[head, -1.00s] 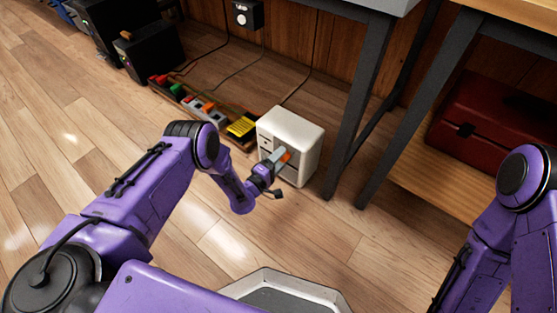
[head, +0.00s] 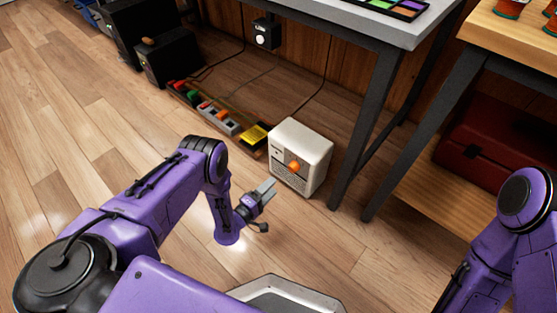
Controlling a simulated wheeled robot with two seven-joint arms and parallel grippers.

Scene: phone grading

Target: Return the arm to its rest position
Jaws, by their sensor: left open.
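My left arm comes in from the left, with its purple links bent at the elbow over the floor. My left gripper (head: 266,189) is open and empty, just to the left of and in front of a white box (head: 312,150) that stands on the floor. The box has an orange knob or button (head: 293,167) on its front face. The gripper looks apart from the box. My right arm (head: 505,225) shows at the right edge, and its gripper is out of view.
Behind the box a strip with several coloured blocks (head: 218,120) lies along the wooden wall. A black box (head: 170,58) stands at the back left. Grey table legs (head: 363,125) rise to the right. A red case (head: 500,135) sits on a low shelf. The floor at left is clear.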

